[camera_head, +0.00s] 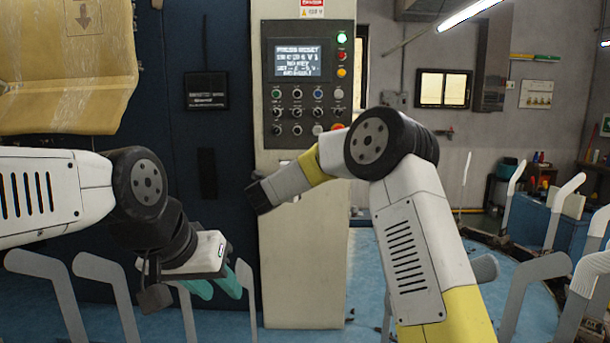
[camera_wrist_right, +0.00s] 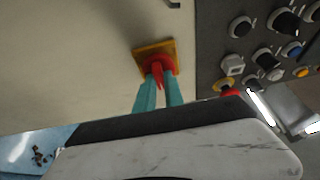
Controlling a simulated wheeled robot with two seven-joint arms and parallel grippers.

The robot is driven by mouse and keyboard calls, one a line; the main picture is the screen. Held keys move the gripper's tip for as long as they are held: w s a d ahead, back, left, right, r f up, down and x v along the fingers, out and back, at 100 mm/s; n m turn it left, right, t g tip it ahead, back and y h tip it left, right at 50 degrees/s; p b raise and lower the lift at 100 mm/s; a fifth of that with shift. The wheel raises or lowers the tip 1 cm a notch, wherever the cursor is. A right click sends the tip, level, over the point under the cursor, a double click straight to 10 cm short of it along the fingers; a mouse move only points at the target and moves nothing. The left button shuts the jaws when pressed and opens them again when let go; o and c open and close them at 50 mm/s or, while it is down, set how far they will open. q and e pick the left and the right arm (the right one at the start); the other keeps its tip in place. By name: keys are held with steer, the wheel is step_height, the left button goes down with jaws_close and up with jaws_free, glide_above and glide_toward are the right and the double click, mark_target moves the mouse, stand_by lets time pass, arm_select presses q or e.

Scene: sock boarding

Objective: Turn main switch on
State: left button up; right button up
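The main switch (camera_wrist_right: 161,67) is a red rotary handle on a square yellow plate, fixed to the pale cabinet front in the right wrist view. My right gripper (camera_wrist_right: 160,82) has its teal fingertips on both sides of the red handle, and the handle fills the gap between them. In the head view, my right arm hides the switch and the right fingers. My left gripper (camera_head: 219,284) hangs low at the left in the head view, its teal fingers apart and empty.
The cabinet (camera_head: 300,270) carries a lit screen (camera_head: 297,60), several knobs and a red emergency button (camera_head: 337,127), which also shows beside the switch in the right wrist view (camera_wrist_right: 230,93). Grey sock boards (camera_head: 535,275) stand along the bottom and right.

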steer(key=shift+o, duration=0.3)
steer(key=v, duration=0.7)
steer(key=shift+s, duration=0.4)
steer(key=shift+a, duration=0.1)
step_height(320, 180, up, 7)
steer(key=s+n+t+y, duration=0.1)
steer(key=n+t+y, duration=0.1)
steer(key=n+y, duration=0.4)
steer(key=s+d+r+n+g+y, duration=0.25)
steer(key=s+n+y, duration=0.25)
steer(key=s+n, duration=0.4)
steer(key=s+d+f+n+g, duration=0.2)
steer(key=s+d+f, duration=0.3)
steer(key=s, duration=0.5)
steer(key=s+d+f+n+g+h, duration=0.1)
steer(key=s+d+f+n+g, duration=0.2)
steer(key=s, duration=0.6)
steer(key=s+d+f+n+g, duration=0.3)
steer(key=s+d+f+g, duration=0.2)
steer(key=s, duration=0.5)
step_height(320, 180, down, 4)
steer(key=shift+s+d+r+h, duration=0.2)
steer(key=shift+s+d+h, duration=0.2)
steer(key=shift+d, duration=0.7)
